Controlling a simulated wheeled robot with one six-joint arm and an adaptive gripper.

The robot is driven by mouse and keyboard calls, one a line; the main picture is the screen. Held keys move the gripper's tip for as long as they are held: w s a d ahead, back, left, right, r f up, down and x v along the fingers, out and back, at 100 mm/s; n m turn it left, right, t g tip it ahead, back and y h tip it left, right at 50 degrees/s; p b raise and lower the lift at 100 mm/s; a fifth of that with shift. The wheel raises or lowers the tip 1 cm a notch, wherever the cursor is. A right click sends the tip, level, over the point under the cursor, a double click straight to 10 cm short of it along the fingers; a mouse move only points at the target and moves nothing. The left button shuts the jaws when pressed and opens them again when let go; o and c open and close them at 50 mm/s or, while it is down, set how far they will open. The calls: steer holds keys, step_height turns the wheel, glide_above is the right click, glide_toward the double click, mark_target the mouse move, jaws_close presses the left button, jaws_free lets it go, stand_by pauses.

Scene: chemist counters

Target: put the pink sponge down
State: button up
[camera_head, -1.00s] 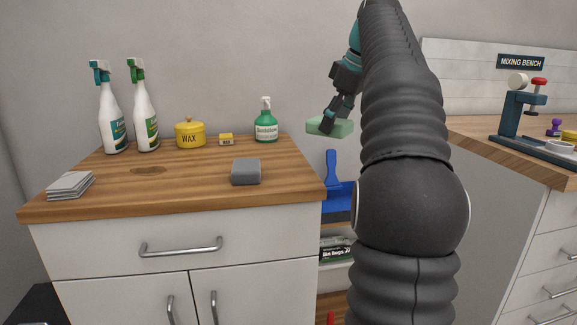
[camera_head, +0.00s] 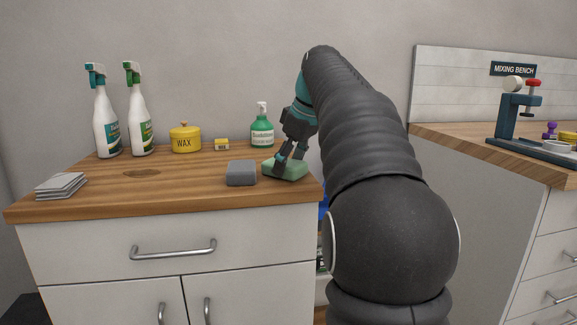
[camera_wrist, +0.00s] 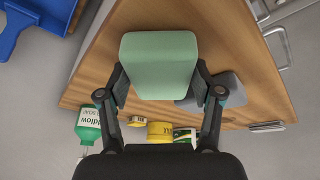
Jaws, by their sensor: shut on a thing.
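A pale green sponge (camera_head: 288,170) is held in my gripper (camera_head: 284,157), low over the right end of the wooden counter top (camera_head: 110,190). I cannot tell whether its underside touches the wood. In the wrist view the sponge (camera_wrist: 158,62) lies between the two fingers, which press on its sides. No pink sponge shows in any view. A grey block-shaped sponge (camera_head: 241,173) sits on the counter just left of the green one; in the wrist view it (camera_wrist: 228,90) is partly behind a finger.
A green soap bottle (camera_head: 262,132), a small yellow box (camera_head: 221,145), a yellow wax tin (camera_head: 185,140) and two spray bottles (camera_head: 107,125) stand along the back. Grey cloths (camera_head: 60,186) are stacked at left. The counter's middle front is clear. A mixing bench (camera_head: 470,143) stands right.

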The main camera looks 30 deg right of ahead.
steer(key=o, duration=1.2)
steer(key=p+v, duration=0.3)
steer(key=v, duration=0.9)
steer(key=shift+p, duration=0.3)
